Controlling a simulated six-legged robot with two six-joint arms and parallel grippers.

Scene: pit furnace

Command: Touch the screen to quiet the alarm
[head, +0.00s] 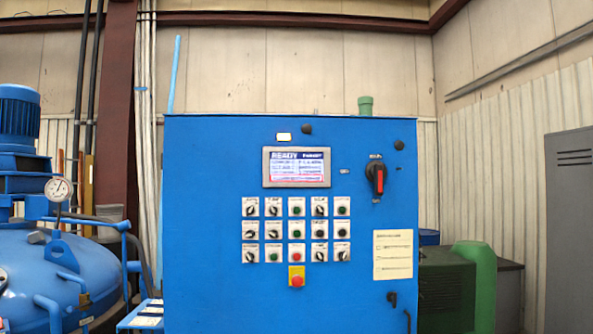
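The screen (296,167) is a small grey-framed panel set in the upper middle of a blue control cabinet (210,230). It is lit, with a blue header that reads "READY" and lines of small text too fine to read. Neither of my grippers shows in the head view, and nothing covers the screen.
Below the screen are rows of knobs and buttons (296,229) and a red emergency button (296,281). A red-handled switch (377,179) sits to the right. A blue furnace vessel (40,270) with a gauge stands left; green machinery (470,275) stands right.

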